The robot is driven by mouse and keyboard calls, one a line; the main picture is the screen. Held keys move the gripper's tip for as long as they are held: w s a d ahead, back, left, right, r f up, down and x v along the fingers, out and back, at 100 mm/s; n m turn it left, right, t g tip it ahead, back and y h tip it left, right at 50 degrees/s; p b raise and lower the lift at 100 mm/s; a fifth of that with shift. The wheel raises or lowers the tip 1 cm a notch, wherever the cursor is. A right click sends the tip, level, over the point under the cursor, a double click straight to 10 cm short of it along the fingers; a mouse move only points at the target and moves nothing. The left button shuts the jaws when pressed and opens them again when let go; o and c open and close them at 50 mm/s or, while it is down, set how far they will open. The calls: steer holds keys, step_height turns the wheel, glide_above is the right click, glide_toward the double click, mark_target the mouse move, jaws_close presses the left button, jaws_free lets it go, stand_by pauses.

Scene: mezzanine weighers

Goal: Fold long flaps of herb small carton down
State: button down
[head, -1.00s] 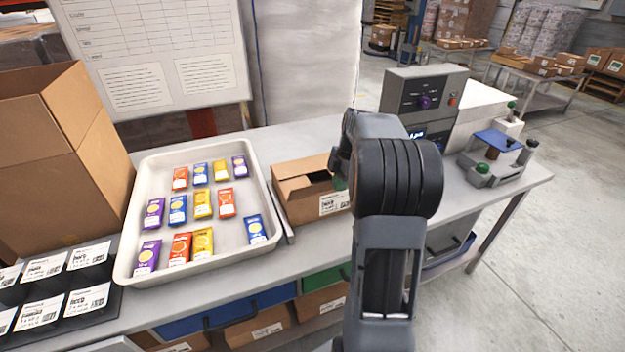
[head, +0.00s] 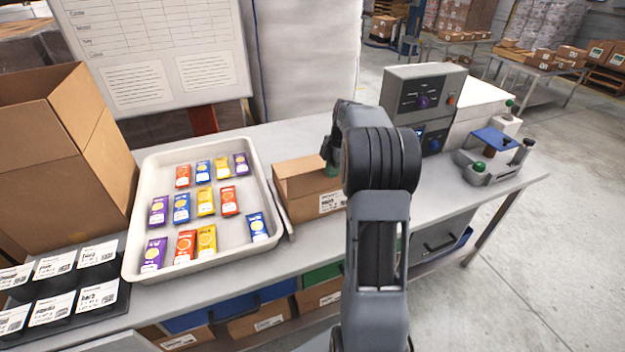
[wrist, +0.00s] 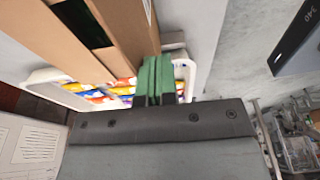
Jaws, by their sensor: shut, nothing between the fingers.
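The small brown carton (head: 300,186) stands on the bench right of the tray, with a white label on its near side. In the head view a flap covers the visible part of its top; my arm hides its right end. In the wrist view the carton (wrist: 118,38) fills the upper left, with a dark gap between its flaps. My gripper (wrist: 156,78) is shut and empty, its green fingertips close to a carton flap edge; I cannot tell whether they touch. In the head view the gripper (head: 331,152) is partly hidden behind my wrist.
A white tray (head: 131,255) of several coloured packets lies left of the carton. A tall open carton (head: 70,170) and a black label holder (head: 120,300) stand further left. A grey control box (head: 400,85) and a blue-topped device (head: 490,165) stand to the right.

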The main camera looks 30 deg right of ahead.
steer(key=shift+w+d+r+p, duration=0.1)
steer(key=shift+w+p, duration=0.3)
steer(key=shift+w, duration=0.25)
steer(key=shift+w+d+r+p, duration=0.1)
steer(key=shift+w+p, duration=0.25)
steer(key=shift+w, duration=0.35)
steer(key=w+p, duration=0.1)
steer(key=w+f, duration=0.1)
steer(key=w, duration=0.1)
steer(key=shift+w+d+p, duration=0.1)
steer(key=shift+d+p, duration=0.1)
steer(key=shift+p, duration=0.2)
steer(key=shift+w+d+f, duration=0.15)
steer(key=shift+w+f, duration=0.9)
steer(key=shift+w, duration=0.1)
